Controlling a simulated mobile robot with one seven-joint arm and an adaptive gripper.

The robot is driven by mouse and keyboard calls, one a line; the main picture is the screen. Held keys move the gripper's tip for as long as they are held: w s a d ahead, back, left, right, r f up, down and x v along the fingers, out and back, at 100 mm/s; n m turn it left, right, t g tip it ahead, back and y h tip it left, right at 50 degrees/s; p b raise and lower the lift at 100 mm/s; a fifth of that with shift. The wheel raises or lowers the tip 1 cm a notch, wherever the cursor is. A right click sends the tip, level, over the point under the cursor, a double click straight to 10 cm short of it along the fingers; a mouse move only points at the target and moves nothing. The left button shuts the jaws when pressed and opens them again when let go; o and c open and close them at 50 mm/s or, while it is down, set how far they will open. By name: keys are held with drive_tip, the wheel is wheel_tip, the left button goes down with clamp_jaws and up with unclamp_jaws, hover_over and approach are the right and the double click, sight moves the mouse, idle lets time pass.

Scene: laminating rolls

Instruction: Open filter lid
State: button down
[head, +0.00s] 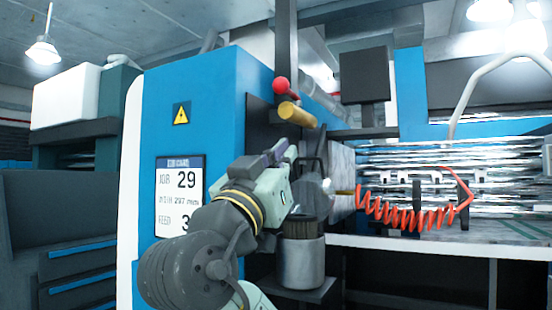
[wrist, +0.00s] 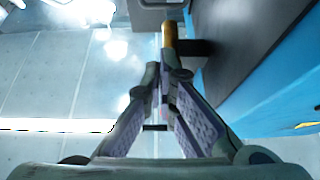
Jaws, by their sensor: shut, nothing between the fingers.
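A silver canister (head: 301,264) with a dark ribbed upper part (head: 305,228) stands on a small shelf at the machine's side; it looks like the filter. My forearm and gripper partly hide its top. A dark upright rounded piece (head: 322,150) shows above it, behind my gripper; I cannot tell whether it is the lid. My gripper (head: 288,150) is shut and empty, tilted up, above and left of the canister. A gold cylinder (head: 297,115) sticks out just above the fingertips. In the wrist view, it shows beyond my shut fingers (wrist: 164,75); whether they touch is unclear.
A red ball knob (head: 281,84) sits above the gold cylinder. The blue machine panel (head: 215,110) with a job sign (head: 180,196) stands close on the left. A coiled red hose (head: 405,212) hangs at the right, before shiny rollers (head: 500,165).

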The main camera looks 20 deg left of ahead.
drive_tip(key=w+p, duration=0.2)
drive_tip(key=w, duration=0.5)
drive_tip(key=shift+r, duration=0.35)
drive_tip(key=shift+w, duration=0.1)
